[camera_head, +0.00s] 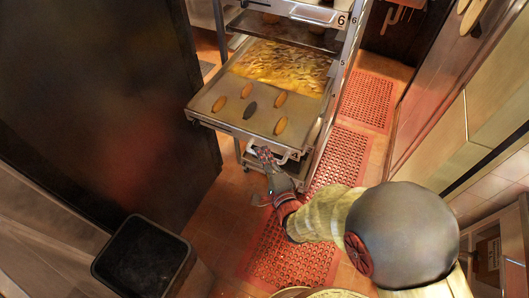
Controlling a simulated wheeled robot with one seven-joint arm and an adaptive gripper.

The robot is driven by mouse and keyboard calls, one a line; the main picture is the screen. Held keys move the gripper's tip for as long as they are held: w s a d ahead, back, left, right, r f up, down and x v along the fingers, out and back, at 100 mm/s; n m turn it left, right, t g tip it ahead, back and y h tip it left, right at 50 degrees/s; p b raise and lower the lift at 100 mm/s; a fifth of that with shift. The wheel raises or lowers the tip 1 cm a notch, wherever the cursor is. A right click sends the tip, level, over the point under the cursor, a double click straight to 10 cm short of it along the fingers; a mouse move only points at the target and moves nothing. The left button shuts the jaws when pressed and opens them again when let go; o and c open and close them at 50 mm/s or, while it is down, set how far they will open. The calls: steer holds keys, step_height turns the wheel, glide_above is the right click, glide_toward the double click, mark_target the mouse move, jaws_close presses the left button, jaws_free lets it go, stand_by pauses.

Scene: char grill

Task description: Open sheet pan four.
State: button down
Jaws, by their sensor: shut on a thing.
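A metal rack (321,140) holds sheet pans one above another. One sheet pan (230,116) sticks out toward the front, with several brown oval pieces and one dark oval piece on it. Its number cannot be read from here. The fingertips are small and partly hidden, so I cannot tell exactly which pan the handle belongs to.
A dark panel (105,90) stands left, a black bin (143,258) front left. Red perforated mats (340,160) cover the floor at right. Counters line the right side.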

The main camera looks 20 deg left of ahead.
steer(key=shift+f, duration=0.15)
steer(key=c, duration=1.8)
jaws_free()
steer(key=shift+c, duration=0.2)
steer(key=v, duration=1.2)
